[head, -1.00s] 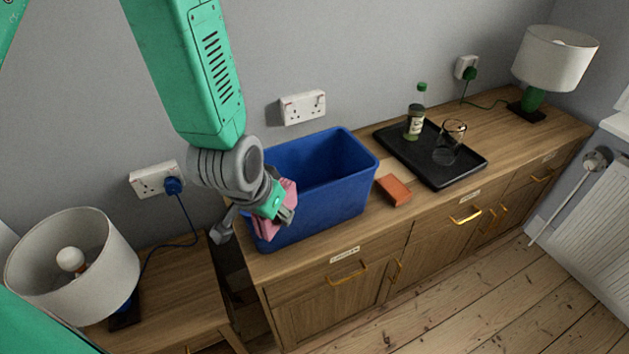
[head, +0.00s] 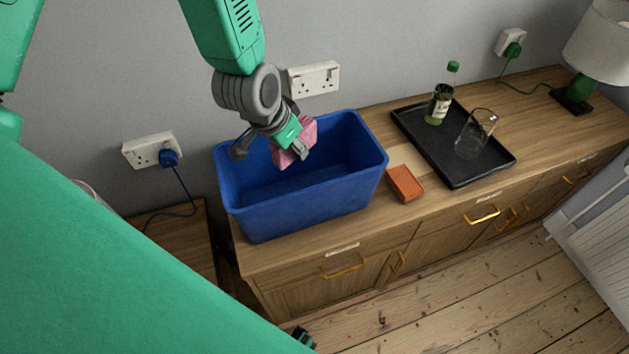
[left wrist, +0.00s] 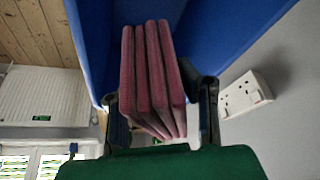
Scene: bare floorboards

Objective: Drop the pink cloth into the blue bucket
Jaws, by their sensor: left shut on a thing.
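The pink cloth (head: 295,143) is folded in several layers and held in my left gripper (head: 300,147). The gripper is shut on it. In the head view, cloth and gripper appear over the opening of the blue bucket (head: 300,212), towards its back wall. The bucket stands upright on the wooden cabinet. The left wrist view shows the cloth (left wrist: 150,75) between the two fingers, with blue bucket walls (left wrist: 225,35) beyond. A small dark and green part at the bottom edge of the head view may belong to my right gripper; its jaws cannot be made out.
An orange-brown block (head: 405,184) lies right of the bucket. A black tray (head: 460,170) holds a green-capped bottle (head: 439,104) and a clear glass (head: 474,135). A lamp (head: 600,48) stands at the far right. A blue-plugged cord (head: 180,185) hangs at left.

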